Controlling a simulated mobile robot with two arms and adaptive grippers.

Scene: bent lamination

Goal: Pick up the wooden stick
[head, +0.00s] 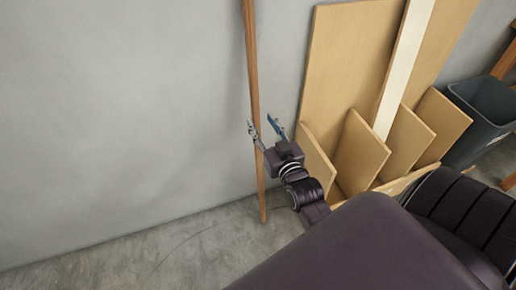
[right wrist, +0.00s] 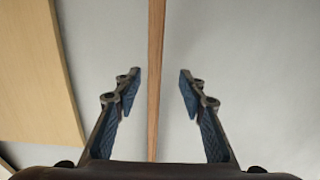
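The wooden stick (head: 253,70) is long, thin and brown. It stands nearly upright against the grey wall, with its lower end on the floor. My right gripper (head: 264,127) is open at the stick's lower half, with its fingers apart. In the right wrist view the stick (right wrist: 156,70) runs top to bottom between the two open fingertips (right wrist: 159,75), with a gap on both sides. I cannot tell how far the stick is from the fingertips in depth. My left gripper is not in view.
A wooden rack with tall boards (head: 345,60) and shorter dividers (head: 362,150) stands right of the stick. A pale strip (head: 405,60) leans in it. A dark grey bin (head: 480,115) is at the far right. The wall and floor (head: 130,255) to the left are clear.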

